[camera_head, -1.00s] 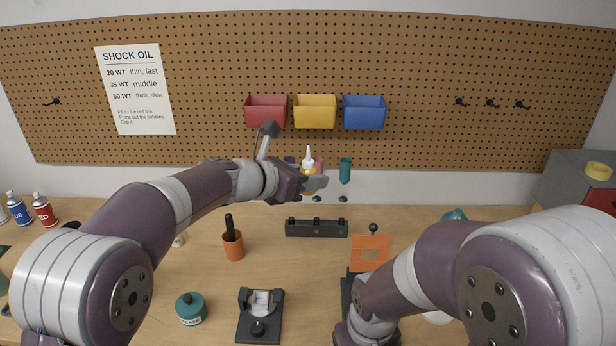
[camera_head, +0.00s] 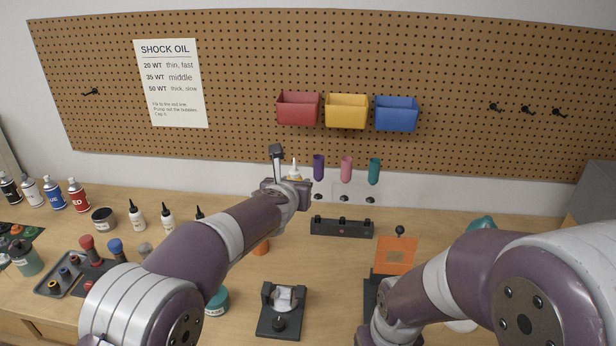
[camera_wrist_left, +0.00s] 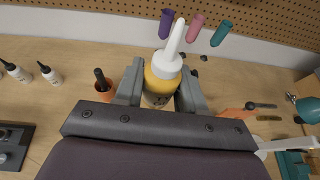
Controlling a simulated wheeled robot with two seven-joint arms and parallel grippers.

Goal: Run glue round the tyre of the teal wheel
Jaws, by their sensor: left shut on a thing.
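My left gripper (camera_head: 293,184) is shut on a yellow bottle with a white nozzle (camera_head: 295,170), held up above the back of the bench. In the left wrist view the bottle (camera_wrist_left: 163,72) stands between the two fingers (camera_wrist_left: 160,92), nozzle pointing up. My wrist hides most of it in the head view. A rounded teal thing (camera_head: 482,222) shows behind my right arm, mostly covered; I cannot tell whether it is the teal wheel. A teal part (camera_wrist_left: 308,108) also shows at the right edge of the left wrist view. My right gripper is out of sight.
An orange plate on a dark stand (camera_head: 395,256) is left of my right arm. A black rack (camera_head: 342,228) lies at the back. A small black fixture (camera_head: 283,310) and a teal jar (camera_head: 217,302) are in front. Dropper bottles (camera_head: 167,216) and spray cans (camera_head: 77,194) stand left.

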